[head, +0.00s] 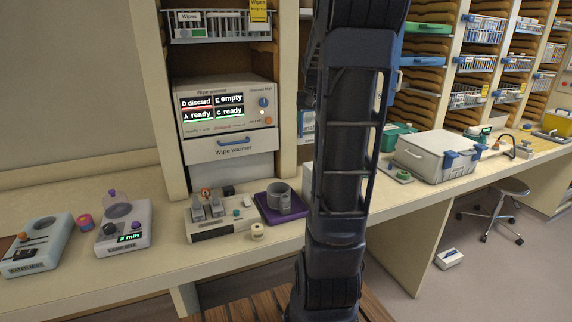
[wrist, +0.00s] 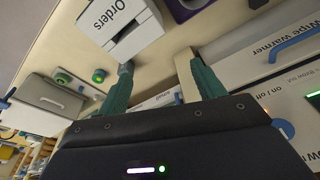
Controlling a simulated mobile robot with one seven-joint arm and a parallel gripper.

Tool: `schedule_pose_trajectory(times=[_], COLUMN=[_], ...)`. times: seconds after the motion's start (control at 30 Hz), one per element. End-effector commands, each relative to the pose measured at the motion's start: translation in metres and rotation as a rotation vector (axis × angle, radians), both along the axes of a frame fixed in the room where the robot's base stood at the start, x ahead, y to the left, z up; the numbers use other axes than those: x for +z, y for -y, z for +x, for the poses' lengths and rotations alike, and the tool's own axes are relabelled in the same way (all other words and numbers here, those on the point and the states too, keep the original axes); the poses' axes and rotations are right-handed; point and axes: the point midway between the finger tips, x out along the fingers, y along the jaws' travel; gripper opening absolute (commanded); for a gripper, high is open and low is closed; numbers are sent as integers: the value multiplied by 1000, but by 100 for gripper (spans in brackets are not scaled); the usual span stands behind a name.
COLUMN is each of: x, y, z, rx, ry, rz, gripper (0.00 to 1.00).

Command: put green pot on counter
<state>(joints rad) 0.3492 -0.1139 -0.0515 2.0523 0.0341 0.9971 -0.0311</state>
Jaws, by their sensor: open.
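No thing is plainly a green pot. A small green round object (head: 403,175) sits in a pale dish on the counter, just right of my arm in the head view. In the wrist view a green round thing (wrist: 99,75) is on the counter, left of my fingers, with another green-topped piece (wrist: 63,77) beside it; I cannot tell which, if any, is the pot. The counter (head: 165,225) runs along the wall. My gripper (wrist: 160,70) is open, its two teal fingers wide apart with nothing between them. It is hidden in the head view.
A wipe warmer (head: 228,110) stands in the cabinet. A purple tray (head: 272,212) holds a grey pot (head: 279,192). A grey case (head: 432,158) is right of my arm. A white box marked Orders (wrist: 125,30) is close to my fingers.

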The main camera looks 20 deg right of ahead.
Motion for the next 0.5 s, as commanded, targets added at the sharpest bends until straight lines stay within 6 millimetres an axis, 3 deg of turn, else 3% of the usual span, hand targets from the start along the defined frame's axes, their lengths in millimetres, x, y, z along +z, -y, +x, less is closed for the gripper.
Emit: schedule_pose_trajectory(times=[0.03,0.2,0.5], x=[5,12,8], y=[-18,-68,-137], z=[-12,-52,-129], rx=[25,98,223], ry=[13,46,107], rz=[-5,-18,-41], gripper=[68,68,68])
